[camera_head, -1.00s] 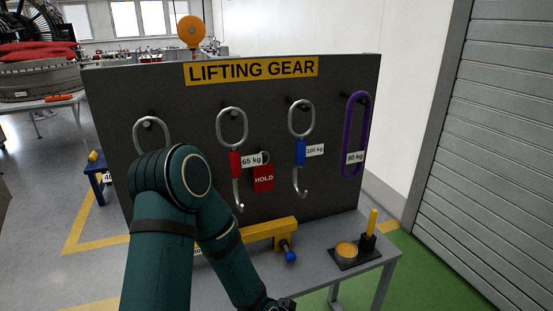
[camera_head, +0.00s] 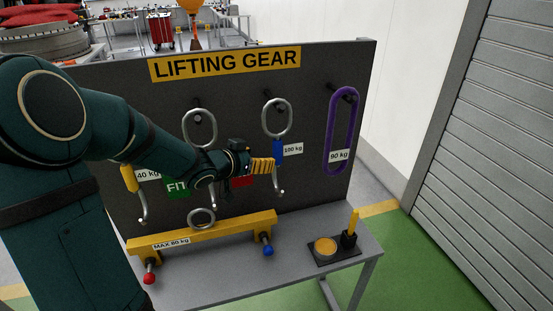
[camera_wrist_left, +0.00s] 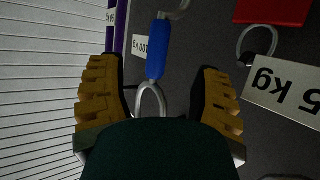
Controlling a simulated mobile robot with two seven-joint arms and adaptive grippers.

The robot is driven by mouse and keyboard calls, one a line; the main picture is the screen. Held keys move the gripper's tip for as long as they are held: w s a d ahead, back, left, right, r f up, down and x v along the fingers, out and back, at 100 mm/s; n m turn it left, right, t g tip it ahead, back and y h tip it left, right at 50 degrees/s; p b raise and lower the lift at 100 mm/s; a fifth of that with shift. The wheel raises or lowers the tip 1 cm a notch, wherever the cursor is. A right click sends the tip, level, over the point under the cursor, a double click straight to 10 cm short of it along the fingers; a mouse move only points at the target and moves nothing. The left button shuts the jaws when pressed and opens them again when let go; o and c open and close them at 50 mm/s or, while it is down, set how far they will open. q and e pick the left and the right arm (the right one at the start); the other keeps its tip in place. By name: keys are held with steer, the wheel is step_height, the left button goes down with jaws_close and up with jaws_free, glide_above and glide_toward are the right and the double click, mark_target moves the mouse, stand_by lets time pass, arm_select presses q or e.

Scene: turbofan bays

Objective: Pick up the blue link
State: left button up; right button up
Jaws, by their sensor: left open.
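The blue link (camera_head: 278,149) hangs from a peg on the dark board, with a metal ring above, a hook below and a 100 kg tag (camera_head: 292,149). My left gripper (camera_head: 263,165) is in front of the board, just left of and slightly below the blue sleeve, covering part of the link's lower end. In the left wrist view the blue link (camera_wrist_left: 157,50) appears upside down, between the two open yellow-padded fingers (camera_wrist_left: 158,75). No finger visibly touches it. My right gripper is not in view.
A red link (camera_head: 242,181) hangs close by, mostly hidden by my left gripper. A purple 90 kg sling (camera_head: 328,135) hangs to the right. A yellow beam (camera_head: 205,232) lies on the grey table below.

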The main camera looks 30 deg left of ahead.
mark_target(274, 156)
arm_select(q)
steer(key=x, duration=0.4)
steer(key=shift+d, duration=0.1)
steer(key=b+x, duration=0.1)
steer(key=x, duration=0.4)
steer(key=shift+b, duration=0.3)
jaws_close()
